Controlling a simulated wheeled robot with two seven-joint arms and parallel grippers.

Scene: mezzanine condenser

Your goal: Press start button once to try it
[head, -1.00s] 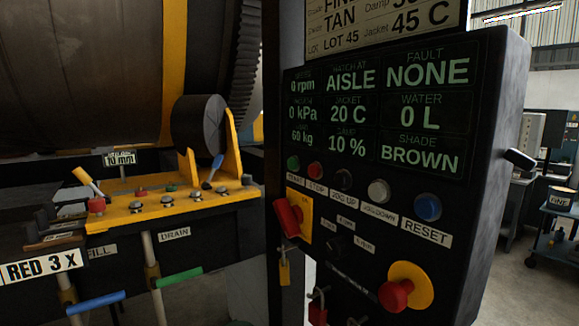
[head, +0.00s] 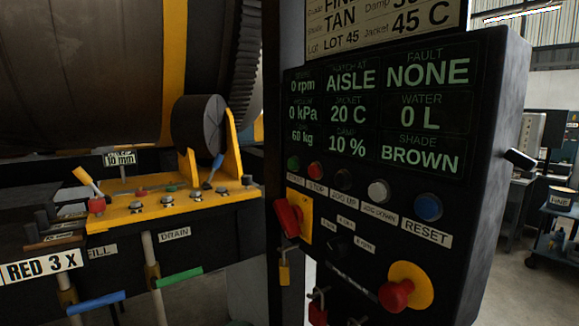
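A dark control panel (head: 505,110) fills the right half of the head view. Its green start button (head: 294,163) is at the left end of the upper button row, above a label that is hard to read. The red stop button (head: 315,170) is just right of it. The screen (head: 385,110) reads 0 rpm, 0 kPa, 60 kg, AISLE, 20 C, 10 %, fault NONE, water 0 L and shade BROWN. Neither of my grippers is in view, and nothing touches the start button.
The panel also has a blue reset button (head: 428,207), a red rotary switch (head: 289,218) and a red mushroom knob (head: 396,294) on yellow. A yellow bracket (head: 160,207) with bolts and a large drum (head: 80,70) stand at left. A cart (head: 555,245) is at far right.

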